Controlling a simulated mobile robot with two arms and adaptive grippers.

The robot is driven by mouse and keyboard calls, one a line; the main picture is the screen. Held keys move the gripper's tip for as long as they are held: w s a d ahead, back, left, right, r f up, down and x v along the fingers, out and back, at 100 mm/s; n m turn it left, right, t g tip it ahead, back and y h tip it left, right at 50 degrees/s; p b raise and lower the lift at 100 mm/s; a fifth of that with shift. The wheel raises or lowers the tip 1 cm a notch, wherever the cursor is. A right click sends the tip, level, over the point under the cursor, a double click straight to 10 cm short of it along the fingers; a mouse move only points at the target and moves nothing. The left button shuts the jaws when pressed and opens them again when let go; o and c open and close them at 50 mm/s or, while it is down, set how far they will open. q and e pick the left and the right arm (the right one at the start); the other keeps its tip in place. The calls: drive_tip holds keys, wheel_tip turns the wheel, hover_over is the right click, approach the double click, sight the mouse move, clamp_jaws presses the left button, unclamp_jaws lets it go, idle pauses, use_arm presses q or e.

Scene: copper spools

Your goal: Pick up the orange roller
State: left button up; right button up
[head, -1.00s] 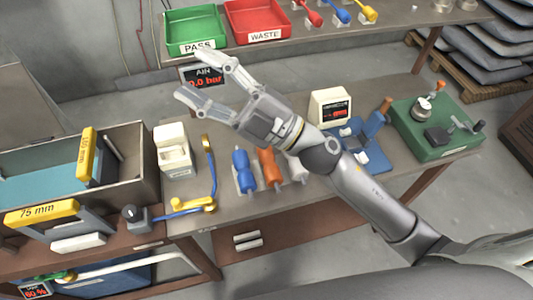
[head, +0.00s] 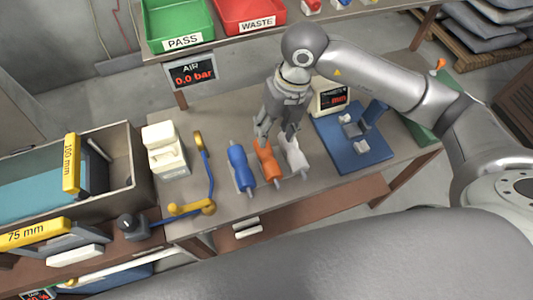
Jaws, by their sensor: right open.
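The orange roller (head: 268,165) lies on the workbench between a blue roller (head: 240,167) on its left and a white roller (head: 296,157) on its right. My right gripper (head: 275,140) points down at the far end of the orange roller, with its fingers apart. One finger is near the orange roller's far end and the other is by the gap to the white roller. The fingers hide part of the orange roller's far end. I cannot tell whether they touch it. My left gripper is not in view.
A blue fixture (head: 352,150) and a small display box (head: 330,97) stand to the right. A white device (head: 165,150) and a blue lever with a yellow base (head: 200,207) stand to the left. The green PASS tray (head: 180,44) and red WASTE tray (head: 256,28) are behind.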

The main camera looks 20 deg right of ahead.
sight(267, 150)
drive_tip(key=f, duration=0.3)
drive_tip(key=shift+s+a+f+p, duration=0.1)
drive_tip(key=shift+a+f+p, duration=0.2)
drive_tip(key=shift+a+p, duration=0.1)
drive_tip(key=shift+a+f+p, duration=0.15)
drive_tip(key=shift+f+p, duration=0.15)
drive_tip(key=shift+f, duration=0.2)
drive_tip(key=f, duration=0.1)
drive_tip(key=f+p, duration=0.1)
drive_tip(key=f, duration=0.1)
drive_tip(key=shift+a+f+p, duration=0.3)
drive_tip(key=shift+p, duration=0.1)
drive_tip(key=shift+w+f, duration=0.2)
drive_tip(key=shift+f, duration=0.3)
drive_tip(key=c, duration=0.9)
